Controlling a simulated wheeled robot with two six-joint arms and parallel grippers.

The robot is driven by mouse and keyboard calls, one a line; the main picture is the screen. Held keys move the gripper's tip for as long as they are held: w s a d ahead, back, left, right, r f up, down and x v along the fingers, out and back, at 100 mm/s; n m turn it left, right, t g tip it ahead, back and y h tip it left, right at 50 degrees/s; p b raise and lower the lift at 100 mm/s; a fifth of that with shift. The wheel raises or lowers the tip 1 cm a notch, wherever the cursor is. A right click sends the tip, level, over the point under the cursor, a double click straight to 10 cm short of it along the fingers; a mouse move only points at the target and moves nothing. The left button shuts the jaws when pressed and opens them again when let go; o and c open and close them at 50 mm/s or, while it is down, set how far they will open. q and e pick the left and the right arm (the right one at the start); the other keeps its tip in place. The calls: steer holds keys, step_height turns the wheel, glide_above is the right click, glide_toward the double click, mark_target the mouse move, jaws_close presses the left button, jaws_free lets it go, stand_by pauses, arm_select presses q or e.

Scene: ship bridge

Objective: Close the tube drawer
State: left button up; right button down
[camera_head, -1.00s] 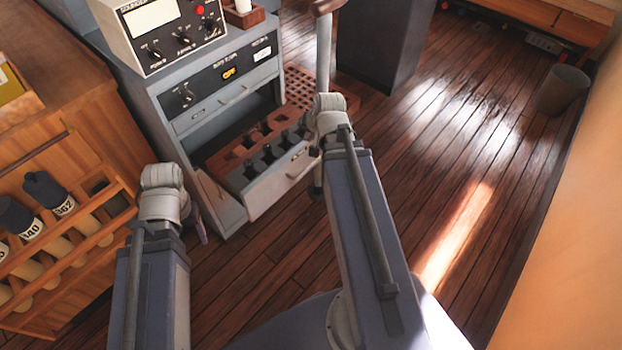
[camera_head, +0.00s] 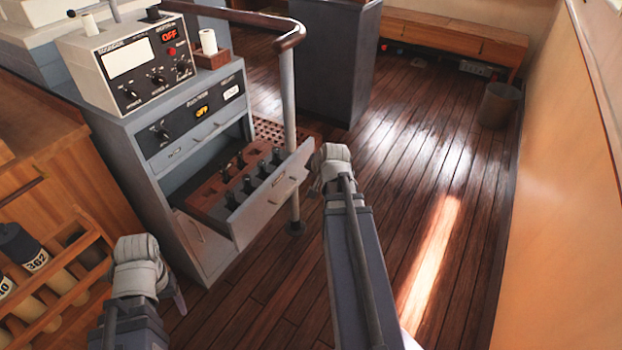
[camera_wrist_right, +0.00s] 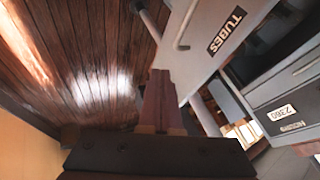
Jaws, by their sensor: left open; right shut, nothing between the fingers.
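The tube drawer (camera_head: 270,200) is pulled out of the grey cabinet (camera_head: 190,236), with dark tubes standing in its brown rack (camera_head: 215,192). Its grey front, labelled TUBES, fills the top of the right wrist view (camera_wrist_right: 208,58), with a bar handle (camera_wrist_right: 184,25). My right gripper (camera_wrist_right: 160,78) is shut and empty, close beside an edge of that front; I cannot tell if it touches. In the head view its fingers are mostly hidden behind my wrist, just right of the drawer. My left gripper (camera_head: 178,298) is open, low in front of the cabinet, mostly hidden by its wrist.
A metal post with a rail (camera_head: 288,110) stands just behind the drawer's right end. An instrument box (camera_head: 130,65) sits on the cabinet. A wooden rack of numbered cylinders (camera_head: 60,270) is at the left. The wooden floor (camera_head: 440,170) at right is clear.

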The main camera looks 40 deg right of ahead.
mark_target(295, 176)
steer(key=shift+w+a+f+b, duration=0.1)
steer(key=shift+w+f+b, duration=0.75)
steer(key=shift+w, duration=0.45)
steer(key=shift+w+a+f+b, duration=0.1)
steer(key=shift+w+f+b, duration=0.5)
steer(key=shift+w+f, duration=0.55)
steer(key=shift+w+f+b, duration=0.75)
steer(key=shift+w+f, duration=0.05)
steer(key=shift+w, duration=0.6)
steer(key=shift+w, duration=0.1)
steer(key=w+a, duration=0.3)
steer(key=w, duration=0.5)
steer(key=w+a, duration=0.3)
steer(key=w, duration=0.5)
steer(key=w+a, duration=0.4)
steer(key=w, duration=0.4)
steer(key=shift+w, duration=0.1)
